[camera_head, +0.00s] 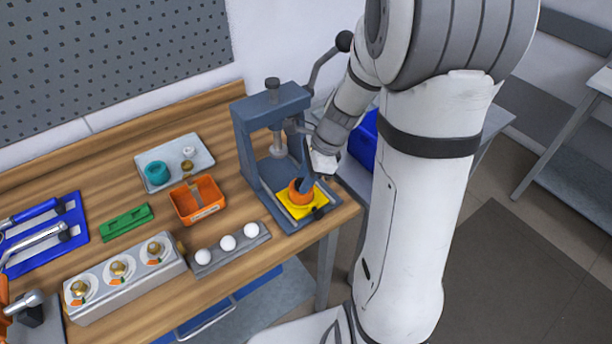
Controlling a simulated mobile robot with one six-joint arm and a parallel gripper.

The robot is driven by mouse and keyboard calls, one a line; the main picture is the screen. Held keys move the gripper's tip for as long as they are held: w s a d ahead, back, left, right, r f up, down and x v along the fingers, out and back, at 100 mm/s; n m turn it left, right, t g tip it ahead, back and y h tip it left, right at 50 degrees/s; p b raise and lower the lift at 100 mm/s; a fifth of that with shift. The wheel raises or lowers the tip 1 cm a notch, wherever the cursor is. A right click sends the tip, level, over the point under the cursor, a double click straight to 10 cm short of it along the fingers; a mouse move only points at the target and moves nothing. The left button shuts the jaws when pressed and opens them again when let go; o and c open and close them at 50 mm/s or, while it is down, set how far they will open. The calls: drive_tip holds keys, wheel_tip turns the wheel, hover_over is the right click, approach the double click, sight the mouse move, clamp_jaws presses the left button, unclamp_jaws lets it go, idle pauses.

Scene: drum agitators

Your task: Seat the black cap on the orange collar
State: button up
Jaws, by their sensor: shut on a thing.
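The orange collar (299,196) sits on a yellow plate (309,209) on the base of the blue-grey press. My gripper (306,183) reaches down from the upper right, its dark fingers right at the collar's top. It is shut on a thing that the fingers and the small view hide. I cannot clearly make out the black cap. A small black piece (320,212) shows at the front right edge of the yellow plate; I cannot tell whether it is the cap or part of the fixture.
The press (245,150) stands close left of my gripper, its lever (325,62) rising behind. An orange bin (214,213), a tray (205,155) with a teal ring, and a grey block (205,267) with white balls lie left. The bench edge is just right of the press.

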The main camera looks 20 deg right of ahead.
drive_tip(key=o, duration=1)
drive_tip(key=v, duration=0.8)
drive_tip(key=s+a+r+n+h, duration=0.1)
drive_tip(key=s+r+n, duration=0.1)
drive_tip(key=s+n, duration=0.2)
drive_tip(key=s+a+r+n+t+h, duration=0.1)
drive_tip(key=s+n+h, duration=0.1)
drive_tip(key=s+n, duration=0.3)
drive_tip(key=s+a+r+n+t+h, duration=0.1)
drive_tip(key=s+n, duration=0.3)
drive_tip(key=n, duration=0.6)
drive_tip(key=shift+s+a+r+n+h, duration=0.15)
drive_tip(key=shift+a+r+n, duration=0.05)
drive_tip(key=shift+r, duration=0.2)
drive_tip(key=shift+s+a+r+n+h, duration=0.15)
drive_tip(key=shift+a+r+n, duration=0.05)
drive_tip(key=shift+r, duration=0.2)
